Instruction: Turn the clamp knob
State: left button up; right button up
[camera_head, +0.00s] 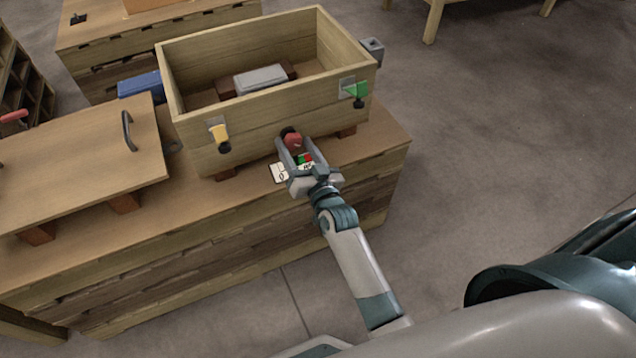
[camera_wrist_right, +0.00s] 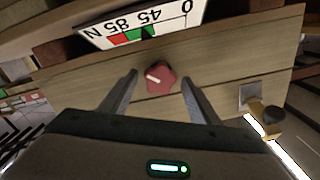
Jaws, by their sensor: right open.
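The red clamp knob (camera_head: 293,141) sits on the front wall of an open wooden crate. In the right wrist view the knob (camera_wrist_right: 158,79) is a lobed red disc with a pale mark, centred between and beyond the two fingertips. My right gripper (camera_head: 293,147) is open, its fingers pointing at the knob, one to each side; I cannot tell whether they touch it. The scale plate (camera_head: 279,173) is partly hidden by my gripper in the head view. My left gripper is not in view.
The wooden crate (camera_head: 190,159) stands on a wooden bench (camera_head: 389,150), with a grey-topped block (camera_head: 259,78) inside. A yellow latch (camera_head: 218,134) and a green latch (camera_head: 357,90) flank the knob. A lid with a handle (camera_head: 80,160) lies left. Floor at right is clear.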

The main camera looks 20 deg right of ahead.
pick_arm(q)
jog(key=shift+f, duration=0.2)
pick_arm(e)
jog(key=s, duration=1.5)
jog(key=shift+s+d, duration=0.15)
jog(key=shift+d, duration=0.1)
dwell(0.4)
notch_tip(320, 180, down, 10)
jog(key=s+a+n+g+y+p, duration=0.1)
jog(key=s+a+n+g+p, duration=0.1)
jog(key=g+p, duration=0.1)
pick_arm(q)
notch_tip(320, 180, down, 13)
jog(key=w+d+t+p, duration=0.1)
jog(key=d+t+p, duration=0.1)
jog(key=p, duration=0.4)
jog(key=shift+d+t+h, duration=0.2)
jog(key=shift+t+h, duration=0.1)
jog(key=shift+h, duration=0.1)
pick_arm(e)
jog(key=s+f+n+g, duration=0.2)
jog(key=s+f+g, duration=0.2)
jog(key=s+f, duration=0.5)
jog(key=s+d+f+n+g, duration=0.1)
jog(key=s+f+g, duration=0.4)
jog(key=s+f, duration=0.5)
notch_tip(320, 180, down, 5)
jog(key=shift+s+d+r+n+g, duration=0.15)
jog(key=shift+s+d+n+g, duration=0.15)
jog(key=shift+n, duration=0.4)
